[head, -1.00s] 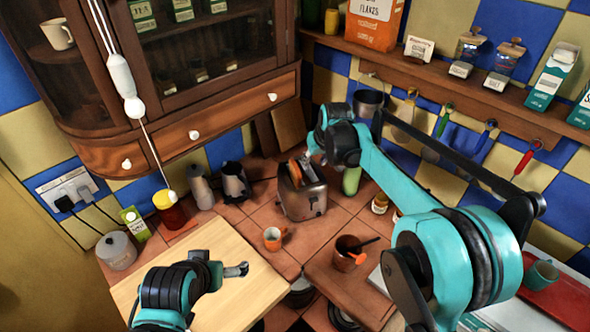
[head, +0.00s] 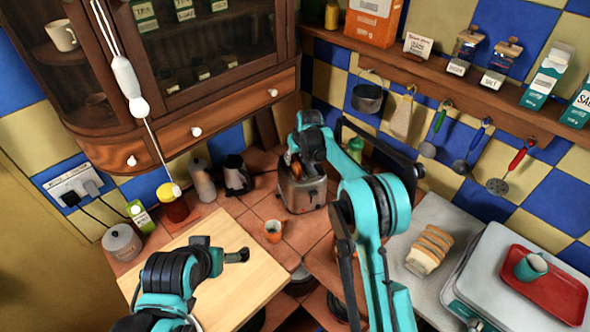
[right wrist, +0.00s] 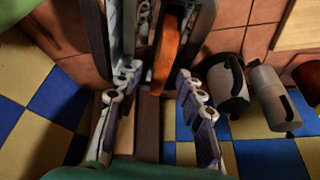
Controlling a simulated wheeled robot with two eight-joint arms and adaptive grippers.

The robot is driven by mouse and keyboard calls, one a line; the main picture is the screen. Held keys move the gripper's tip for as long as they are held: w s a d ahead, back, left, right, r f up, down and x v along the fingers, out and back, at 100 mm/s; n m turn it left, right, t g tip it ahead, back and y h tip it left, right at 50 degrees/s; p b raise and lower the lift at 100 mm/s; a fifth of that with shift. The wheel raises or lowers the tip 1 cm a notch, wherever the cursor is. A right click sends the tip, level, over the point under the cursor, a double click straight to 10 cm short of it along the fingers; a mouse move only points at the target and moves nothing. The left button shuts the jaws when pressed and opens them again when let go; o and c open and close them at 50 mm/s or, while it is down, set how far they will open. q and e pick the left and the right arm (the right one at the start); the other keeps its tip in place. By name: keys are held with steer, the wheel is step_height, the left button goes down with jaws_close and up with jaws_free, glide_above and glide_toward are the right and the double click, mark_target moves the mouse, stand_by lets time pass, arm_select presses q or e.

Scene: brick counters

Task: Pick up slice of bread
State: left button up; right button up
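A brown slice of bread (right wrist: 167,52) stands upright in a slot of the metal toaster (head: 301,192). In the right wrist view the toaster lies straight ahead, with the slice rising between its walls. My right gripper (right wrist: 157,105) is open. Its two fingers are wide apart on either side of the line of the slice and do not appear to touch it. In the head view my right wrist hangs over the toaster and hides much of the slice. My left gripper (head: 237,256) hovers over the wooden board; its fingers are too small to judge.
A sliced loaf (head: 430,248) lies on the right counter near a red tray (head: 545,290) with a teal cup (head: 531,267). An orange cup (head: 273,231) stands in front of the toaster. The wooden board (head: 262,290) is mostly bare.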

steer(key=shift+x, duration=1.05)
jaws_close()
steer(key=shift+r, duration=0.15)
